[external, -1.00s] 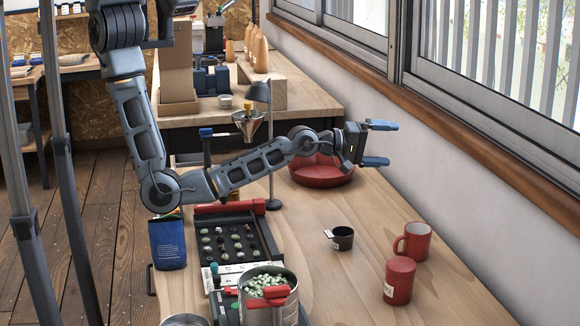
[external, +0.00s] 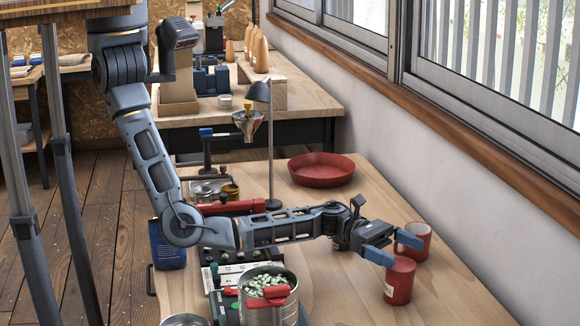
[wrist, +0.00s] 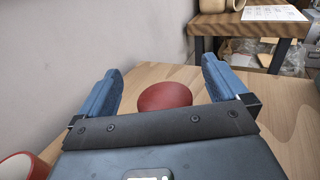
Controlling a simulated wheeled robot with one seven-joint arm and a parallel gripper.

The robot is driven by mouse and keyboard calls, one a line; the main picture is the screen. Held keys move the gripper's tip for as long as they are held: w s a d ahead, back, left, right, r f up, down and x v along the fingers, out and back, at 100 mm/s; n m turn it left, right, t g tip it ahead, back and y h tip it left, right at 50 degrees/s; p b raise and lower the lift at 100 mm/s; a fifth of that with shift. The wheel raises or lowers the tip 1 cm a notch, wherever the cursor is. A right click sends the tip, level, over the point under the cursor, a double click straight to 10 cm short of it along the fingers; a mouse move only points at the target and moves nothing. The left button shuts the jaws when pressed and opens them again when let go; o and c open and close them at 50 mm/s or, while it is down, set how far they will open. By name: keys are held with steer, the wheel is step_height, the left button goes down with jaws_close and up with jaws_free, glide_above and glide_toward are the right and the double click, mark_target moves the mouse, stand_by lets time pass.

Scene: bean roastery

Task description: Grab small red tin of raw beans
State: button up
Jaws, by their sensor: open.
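The small red tin (external: 398,284) stands upright on the wooden table (external: 455,300) with a pale label on its side. In the wrist view the red tin (wrist: 165,97) shows its rounded red top between my two blue fingers, a little beyond the gripper's dark body. My gripper (external: 393,247) is open and empty, its fingers reaching toward the tin; whether they touch it I cannot tell. A red mug (external: 418,250) stands just behind the tin in the external view, close to one finger. Part of a red-and-white rim (wrist: 22,166) shows at the lower left of the wrist view.
A large metal can of pale green beans (external: 262,305) with a red scoop stands left of the tin. The wall and window run along the right. The table's front right is clear.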

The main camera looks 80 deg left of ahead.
mark_target(411, 280)
steer(key=shift+f, duration=0.95)
step_height(411, 280, down, 4)
steer(key=shift+f+b, duration=0.1)
steer(key=shift+b, duration=0.5)
steer(key=shift+x, duration=1.1)
steer(key=shift+w+d, duration=0.25)
steer(key=shift+d, duration=0.05)
steer(key=c, duration=1.1)
